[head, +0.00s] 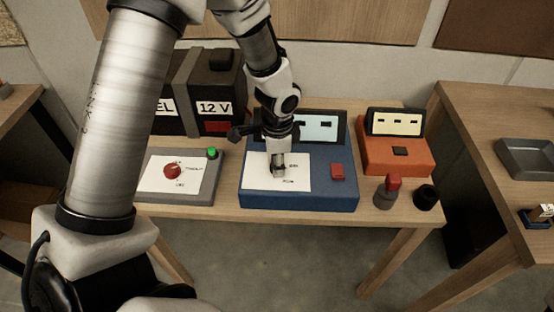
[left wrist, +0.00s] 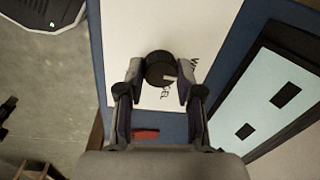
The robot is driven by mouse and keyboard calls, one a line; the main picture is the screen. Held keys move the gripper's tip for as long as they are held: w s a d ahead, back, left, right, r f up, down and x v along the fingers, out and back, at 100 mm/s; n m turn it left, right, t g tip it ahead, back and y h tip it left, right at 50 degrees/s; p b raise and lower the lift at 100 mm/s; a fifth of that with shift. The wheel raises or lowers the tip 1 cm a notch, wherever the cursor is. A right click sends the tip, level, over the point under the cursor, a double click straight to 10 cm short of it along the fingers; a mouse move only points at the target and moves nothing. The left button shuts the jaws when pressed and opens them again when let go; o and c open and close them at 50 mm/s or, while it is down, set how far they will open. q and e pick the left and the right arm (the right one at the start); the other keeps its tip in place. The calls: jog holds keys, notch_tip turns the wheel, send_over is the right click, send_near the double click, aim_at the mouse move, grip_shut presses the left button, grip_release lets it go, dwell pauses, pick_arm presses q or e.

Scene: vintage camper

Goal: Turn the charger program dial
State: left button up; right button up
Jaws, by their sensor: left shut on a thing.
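The charger (head: 325,199) is a blue box on the table, with a white panel, a pale screen at its back and a red button (head: 338,172) at right. Its program dial (left wrist: 160,68), round and black with a light mark, stands on the white panel. My left gripper (head: 278,170) points down over this panel and hides most of the dial in the head view. In the left wrist view the two fingers (left wrist: 158,84) are shut on the dial, one on each side. The panel's printed words are partly covered. My right gripper is not in view.
A grey box (head: 205,188) with a red dial and green button stands left of the charger. An orange unit (head: 392,155) stands right, with a red-topped grey post (head: 386,191) and a black knob (head: 426,196) before it. A black 12 V battery (head: 229,80) stands behind.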

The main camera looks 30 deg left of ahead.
pick_arm(q)
jog(key=shift+s+r+m+p, duration=0.15)
jog(key=shift+m+p, duration=0.25)
jog(key=shift+p, duration=0.2)
jog(key=m+p, duration=0.8)
jog(key=p, duration=0.1)
jog(key=shift+m+h, duration=0.3)
jog(key=m+p, duration=0.2)
jog(key=shift+m+p, duration=0.4)
jog(key=shift+f+m+p, duration=0.25)
jog(key=shift+m+p, duration=0.2)
jog(key=shift+m, duration=0.15)
jog(key=o, duration=1.2)
jog(key=shift+c, duration=0.2)
jog(key=shift+r, duration=0.1)
